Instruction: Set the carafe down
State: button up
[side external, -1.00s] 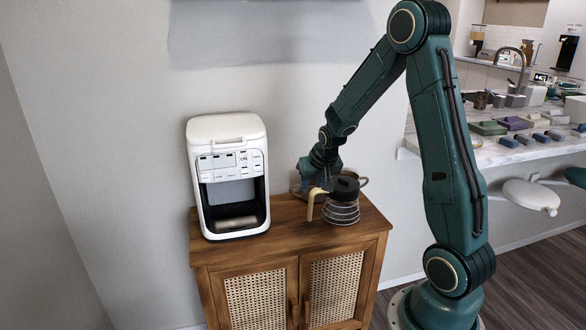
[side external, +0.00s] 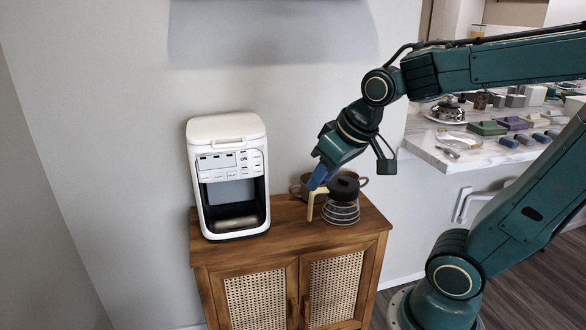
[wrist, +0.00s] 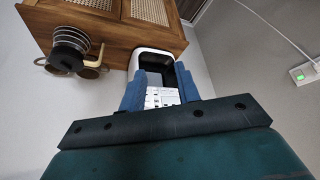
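The carafe (side external: 342,212), with a dark lid, wire-like rings around its body and a tan handle (side external: 311,205), stands upright on the right part of the wooden cabinet top. It also shows at the upper left of the wrist view (wrist: 70,42), apart from the fingers. My gripper (side external: 319,178) has blue fingers and is above and close to the handle in the side view. In the wrist view the fingers (wrist: 159,72) are spread with nothing between them; the coffee machine shows beyond the gap.
The white coffee machine (side external: 229,175) stands on the left of the cabinet (side external: 285,250). Brown cup-like vessels (wrist: 90,72) stand close behind the carafe, partly hidden in the side view. The cabinet top between machine and carafe is clear. A counter with small items (side external: 480,150) is at the right.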

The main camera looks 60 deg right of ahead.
jog(key=s+a+r+n, duration=0.1)
jog(key=s+a, duration=0.2)
jog(key=s, duration=0.3)
jog(key=shift+s+a+n+y, duration=0.2)
jog(key=shift+a+n+y, duration=0.15)
jog(key=shift+n+y, duration=0.05)
jog(key=shift+o, duration=0.5)
jog(key=shift+s+a, duration=0.25)
jog(key=shift+s, duration=0.45)
jog(key=shift+r, duration=0.15)
notch_tip(320, 180, up, 4)
jog(key=m+t+h, duration=0.4)
jog(key=m+h, duration=0.5)
jog(key=h, duration=0.1)
send_over(312, 201)
jog(key=s+a, duration=0.2)
jog(key=s, duration=0.1)
jog(key=f, duration=3.1)
jog(key=shift+w+a+f, duration=0.2)
jog(key=shift+a+f, duration=0.2)
